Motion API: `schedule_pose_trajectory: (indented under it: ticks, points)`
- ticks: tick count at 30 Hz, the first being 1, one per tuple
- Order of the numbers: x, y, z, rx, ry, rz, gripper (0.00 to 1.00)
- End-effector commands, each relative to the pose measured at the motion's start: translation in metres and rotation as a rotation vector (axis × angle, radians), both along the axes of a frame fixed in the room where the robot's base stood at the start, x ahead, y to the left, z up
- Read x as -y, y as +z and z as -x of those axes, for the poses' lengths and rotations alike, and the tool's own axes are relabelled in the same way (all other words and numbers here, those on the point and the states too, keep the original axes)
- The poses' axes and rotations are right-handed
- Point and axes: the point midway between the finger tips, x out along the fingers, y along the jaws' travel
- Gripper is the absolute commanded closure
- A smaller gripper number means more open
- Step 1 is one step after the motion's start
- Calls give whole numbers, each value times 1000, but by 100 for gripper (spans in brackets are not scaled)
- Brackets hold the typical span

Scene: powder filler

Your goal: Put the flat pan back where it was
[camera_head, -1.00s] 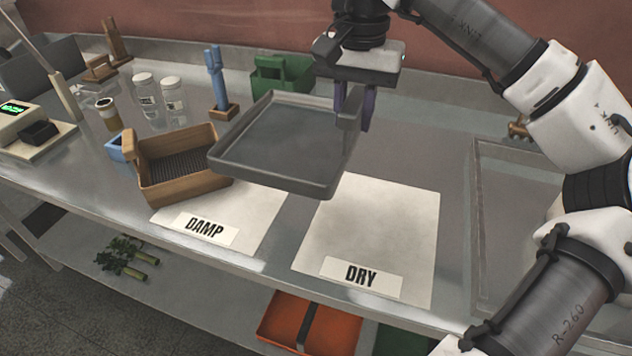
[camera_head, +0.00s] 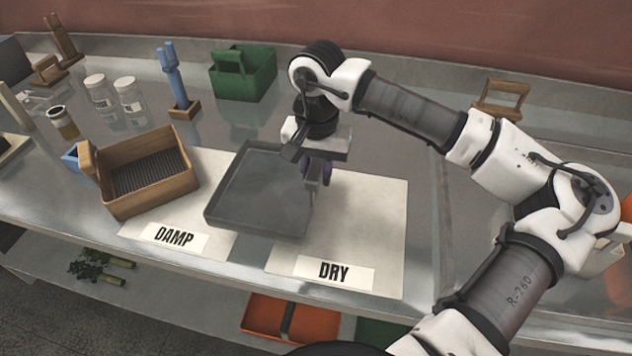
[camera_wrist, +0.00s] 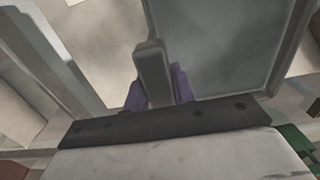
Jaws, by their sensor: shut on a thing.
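The flat pan (camera_head: 258,190) is a grey shallow tray with a low rim. In the head view it hangs over the gap between the DAMP mat (camera_head: 208,165) and the DRY mat (camera_head: 375,215), overlapping both. My gripper (camera_head: 315,172) is shut on the handle at the pan's right side. In the wrist view the grey handle (camera_wrist: 152,75) stands between the purple fingers (camera_wrist: 160,92), with the pan (camera_wrist: 225,45) to its right. I cannot tell how high the pan is above the mats.
A wooden crate (camera_head: 190,183) stands on the DAMP mat, left of the pan. A blue tool on a stand (camera_head: 172,78), a green caddy (camera_head: 268,75) and glass jars (camera_head: 130,98) stand behind. The right part of the DRY mat is bare.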

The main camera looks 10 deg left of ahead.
Motion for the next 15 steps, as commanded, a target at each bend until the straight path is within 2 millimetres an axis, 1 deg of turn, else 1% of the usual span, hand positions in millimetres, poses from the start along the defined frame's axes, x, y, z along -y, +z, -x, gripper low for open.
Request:
schedule_pose_trajectory:
  ticks: [4,10,12,15]
  points:
    - [0,-11,0,-1,-1,-2,100]
    - [0,-40,0,-2,0,-2,100]
    - [0,-46,0,-1,0,-2,100]
    - [0,-48,0,1,0,-2,100]
